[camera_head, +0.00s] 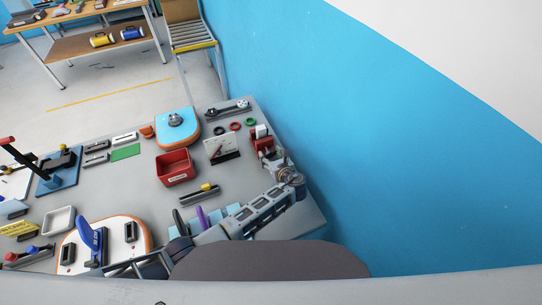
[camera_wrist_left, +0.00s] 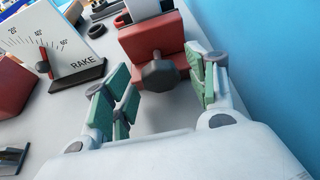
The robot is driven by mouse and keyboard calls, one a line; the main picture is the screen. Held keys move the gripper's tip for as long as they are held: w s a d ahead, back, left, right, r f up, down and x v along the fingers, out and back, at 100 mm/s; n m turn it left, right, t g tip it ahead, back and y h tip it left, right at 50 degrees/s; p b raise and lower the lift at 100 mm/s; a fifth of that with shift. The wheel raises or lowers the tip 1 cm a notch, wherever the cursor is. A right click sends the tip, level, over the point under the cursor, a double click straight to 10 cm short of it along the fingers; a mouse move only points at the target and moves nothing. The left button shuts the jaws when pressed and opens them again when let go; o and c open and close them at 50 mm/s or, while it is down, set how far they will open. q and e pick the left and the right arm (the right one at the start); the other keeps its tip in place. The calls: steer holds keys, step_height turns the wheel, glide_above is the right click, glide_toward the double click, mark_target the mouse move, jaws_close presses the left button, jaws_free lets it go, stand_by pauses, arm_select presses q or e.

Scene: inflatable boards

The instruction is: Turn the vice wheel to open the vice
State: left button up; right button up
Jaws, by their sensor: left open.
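The vice is a red block (camera_wrist_left: 152,38) near the top middle of the left wrist view. A dark faceted wheel (camera_wrist_left: 158,76) sticks out from its near face. In the head view the red vice (camera_head: 261,142) stands near the table's right edge, its wheel hidden by the gripper. My left gripper (camera_head: 274,156) is open beside it. In the left wrist view its green-padded fingers (camera_wrist_left: 160,80) stand on either side of the wheel, with visible gaps to it. My right gripper is not in view.
A gauge board marked RAKE (camera_wrist_left: 62,40) stands left of the vice. The blue wall (camera_head: 380,150) rises close beyond the table's right edge.

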arm_select(q)
steer(key=shift+w, duration=0.1)
steer(key=c, duration=1)
steer(key=shift+a+f+n, duration=0.1)
steer(key=shift+n, duration=0.2)
steer(key=shift+a+n+h, duration=0.1)
steer(key=shift+n+h, duration=0.5)
steer(key=shift+n, duration=0.2)
steer(key=shift+f+n+t+h+b, duration=0.15)
steer(key=shift+n+t+h+b, duration=0.3)
steer(key=shift+n+b, duration=0.25)
steer(key=shift+s+a+n+t+h+b, duration=0.1)
steer(key=shift+s+n+t+h+b, duration=0.2)
steer(key=shift+n+b, duration=0.35)
steer(key=shift+w, duration=0.1)
